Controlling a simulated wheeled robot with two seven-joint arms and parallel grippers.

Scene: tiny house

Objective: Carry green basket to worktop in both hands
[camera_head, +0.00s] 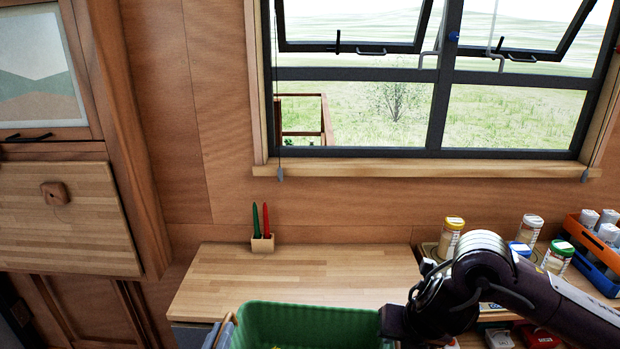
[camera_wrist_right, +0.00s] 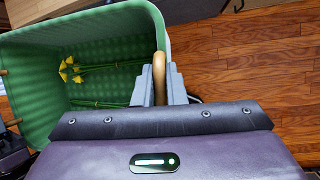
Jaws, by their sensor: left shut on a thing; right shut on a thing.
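The green basket (camera_head: 305,322) is at the bottom middle of the head view, in front of the worktop's near edge. The worktop (camera_head: 300,268) is light wood with a clear middle. In the right wrist view the basket (camera_wrist_right: 110,35) holds yellow flowers (camera_wrist_right: 68,70) with green stems. My right gripper (camera_wrist_right: 158,88) is shut on the basket's wooden handle (camera_wrist_right: 159,68). My left gripper (camera_head: 225,331) shows only in part at the basket's left side and is shut on that side; its exact grip is cut off. The gap between basket and worktop cannot be judged.
A small holder (camera_head: 262,244) with a green and a red item stands at the worktop's back. Spice jars (camera_head: 451,237) and an orange-blue rack (camera_head: 592,250) stand to the right, partly behind my right arm. A window (camera_head: 430,100) is above. Wooden floor (camera_wrist_right: 240,60) shows below.

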